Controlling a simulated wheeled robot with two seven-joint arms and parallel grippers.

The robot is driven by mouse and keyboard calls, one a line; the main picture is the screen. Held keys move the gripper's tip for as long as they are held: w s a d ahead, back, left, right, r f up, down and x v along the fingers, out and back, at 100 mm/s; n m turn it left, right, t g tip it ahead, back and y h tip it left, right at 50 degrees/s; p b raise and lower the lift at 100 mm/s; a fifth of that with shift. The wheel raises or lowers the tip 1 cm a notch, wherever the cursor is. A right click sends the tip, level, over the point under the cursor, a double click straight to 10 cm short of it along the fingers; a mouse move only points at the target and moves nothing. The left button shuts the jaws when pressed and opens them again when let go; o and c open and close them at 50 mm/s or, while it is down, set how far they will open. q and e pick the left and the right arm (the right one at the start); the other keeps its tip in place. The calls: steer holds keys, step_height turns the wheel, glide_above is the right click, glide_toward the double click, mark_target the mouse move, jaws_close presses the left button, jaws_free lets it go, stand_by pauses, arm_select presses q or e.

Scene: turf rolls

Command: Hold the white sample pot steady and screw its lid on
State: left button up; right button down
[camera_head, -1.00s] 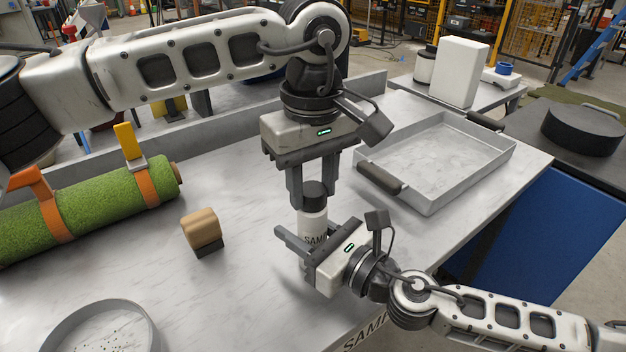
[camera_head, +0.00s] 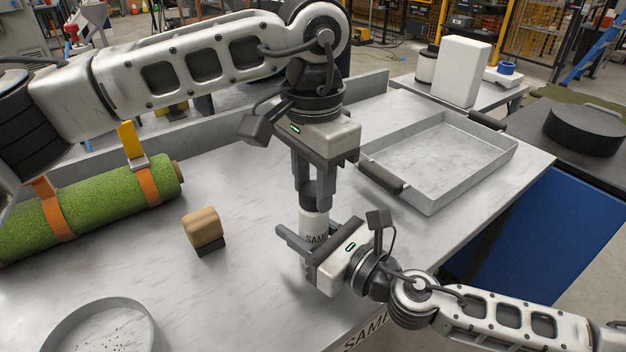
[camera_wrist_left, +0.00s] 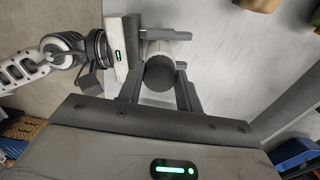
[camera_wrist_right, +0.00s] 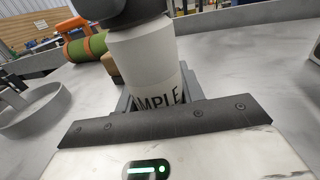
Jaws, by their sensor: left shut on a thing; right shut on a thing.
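The white sample pot (camera_head: 313,226) stands upright near the table's front edge, with "SAMPLE" lettering partly showing. My right gripper (camera_head: 305,246) is shut on the pot's lower body from the front right; the pot (camera_wrist_right: 145,60) fills the middle of the right wrist view. The dark lid (camera_head: 314,192) sits at the top of the pot. My left gripper (camera_head: 316,188) points straight down from above and is shut on the lid. In the left wrist view the round lid (camera_wrist_left: 160,74) lies between the fingers. The thread between lid and pot is hidden.
A grey metal tray (camera_head: 440,165) with dark handles lies to the right. A brush with a wooden block (camera_head: 202,227) and a strapped green turf roll (camera_head: 100,210) are at the left. A round sieve (camera_head: 100,325) stands at the front left. Bare table lies between them.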

arm_select(q)
steer(key=o, duration=1)
steer(key=shift+c, duration=0.2)
steer(key=shift+r, duration=0.1)
steer(key=shift+r, duration=2.2)
steer(key=shift+c, duration=0.4)
